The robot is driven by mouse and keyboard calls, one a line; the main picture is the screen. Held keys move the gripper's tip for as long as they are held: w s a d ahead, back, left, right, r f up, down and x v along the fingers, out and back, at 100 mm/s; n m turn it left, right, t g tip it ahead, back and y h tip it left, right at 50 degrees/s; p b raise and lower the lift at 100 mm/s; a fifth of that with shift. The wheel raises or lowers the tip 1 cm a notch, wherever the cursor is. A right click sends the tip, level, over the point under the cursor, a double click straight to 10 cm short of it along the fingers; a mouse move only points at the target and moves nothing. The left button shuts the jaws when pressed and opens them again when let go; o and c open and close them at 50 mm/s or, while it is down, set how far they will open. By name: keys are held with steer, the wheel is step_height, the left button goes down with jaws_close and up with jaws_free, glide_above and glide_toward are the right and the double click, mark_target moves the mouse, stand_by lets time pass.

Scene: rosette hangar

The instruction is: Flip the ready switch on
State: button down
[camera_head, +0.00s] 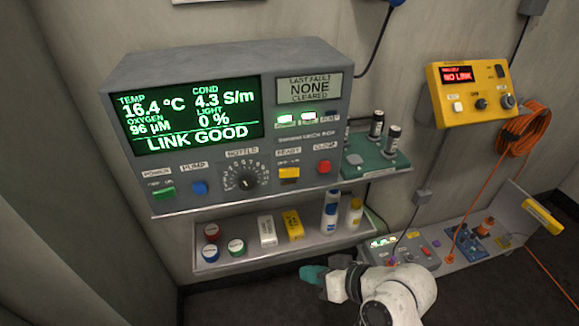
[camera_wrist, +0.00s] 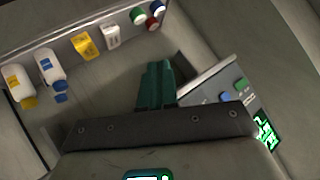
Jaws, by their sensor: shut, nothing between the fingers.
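The ready switch (camera_head: 289,174) is a yellow rocker under a READY label, on the lower front of the grey console (camera_head: 228,184). I cannot tell which side of it is pressed. It does not show in the wrist view, where my gripper covers part of the console. My gripper (camera_head: 309,274) has teal fingers and is below and in front of the console, near the lower shelf, apart from the switch. In the wrist view my gripper's fingers (camera_wrist: 157,72) are together and empty.
The console also has a green power switch (camera_head: 163,193), a blue pump button (camera_head: 199,188), a dial (camera_head: 247,182) and a red button (camera_head: 324,167). The lower shelf (camera_head: 318,245) holds jars, boxes and bottles. A yellow box (camera_head: 468,90) hangs at the right.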

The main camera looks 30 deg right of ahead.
steer(key=w+d+r+m+t+y+p, duration=0.1)
steer(key=w+r+t, duration=0.4)
steer(key=r, duration=0.6)
steer(key=shift+w+d+r+m, duration=0.3)
steer(key=shift+w+m, duration=0.2)
steer(key=shift+w, duration=0.25)
steer(key=shift+w, duration=0.1)
steer(key=b, duration=0.1)
glide_toward(281, 176)
steer(key=w+a+f, duration=0.1)
steer(key=w+a, duration=0.1)
steer(key=w, duration=0.2)
steer(key=shift+w+a+f, duration=0.1)
steer(key=shift+w, duration=0.05)
steer(key=shift+w, duration=0.1)
stand_by(0.9)
steer(key=shift+w+b, duration=0.25)
steer(key=shift+b, duration=0.05)
steer(key=shift+d, duration=0.2)
